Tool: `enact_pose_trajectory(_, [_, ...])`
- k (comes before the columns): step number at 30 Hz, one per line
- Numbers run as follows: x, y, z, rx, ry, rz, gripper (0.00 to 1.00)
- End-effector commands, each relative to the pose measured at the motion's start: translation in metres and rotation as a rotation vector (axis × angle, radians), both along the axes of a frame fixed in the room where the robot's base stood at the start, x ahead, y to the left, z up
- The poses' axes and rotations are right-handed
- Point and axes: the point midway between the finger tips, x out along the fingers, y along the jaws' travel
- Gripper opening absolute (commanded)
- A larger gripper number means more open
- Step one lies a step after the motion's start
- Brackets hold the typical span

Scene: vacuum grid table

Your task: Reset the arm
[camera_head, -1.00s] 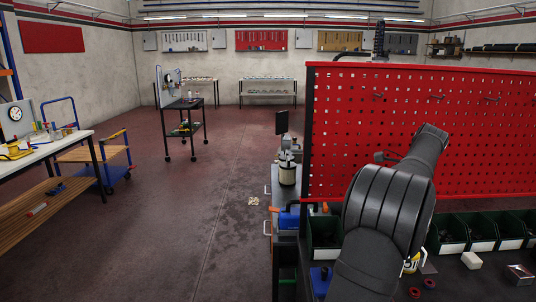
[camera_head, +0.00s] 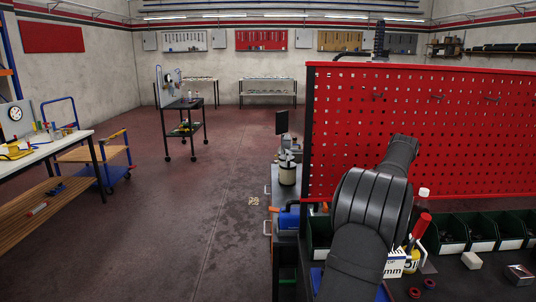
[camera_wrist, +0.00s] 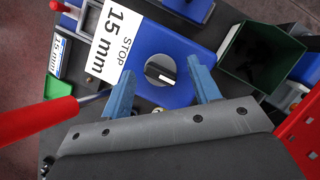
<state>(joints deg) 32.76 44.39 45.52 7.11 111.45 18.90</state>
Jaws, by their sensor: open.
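My gripper (camera_wrist: 160,67) shows in the wrist view with its two blue fingers spread apart and nothing held between them. Beyond the fingers is a blue block (camera_wrist: 190,45) with a black round knob (camera_wrist: 160,70). In the head view my arm covers the gripper, so it cannot be seen there. My arm stands in front of the red perforated board at the right.
A red-handled tool (camera_head: 420,226) stands close to my arm; its handle (camera_wrist: 38,122) is near the left finger. A white "STOP 15 mm" card (camera_wrist: 116,38) lies by the blue block. Dark green bins (camera_head: 482,228) line the board (camera_head: 460,130). Open floor (camera_head: 190,240) lies left.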

Motion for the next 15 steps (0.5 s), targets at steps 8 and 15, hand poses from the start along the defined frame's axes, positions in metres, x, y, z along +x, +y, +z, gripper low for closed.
enact_pose_trajectory(8, [0.0012,0.0022,-0.0004,0.001,0.0,0.244,0.56])
enact_pose_trajectory(15, [0.0013,0.0036,-0.0001,0.0,0.002,0.452,0.56])
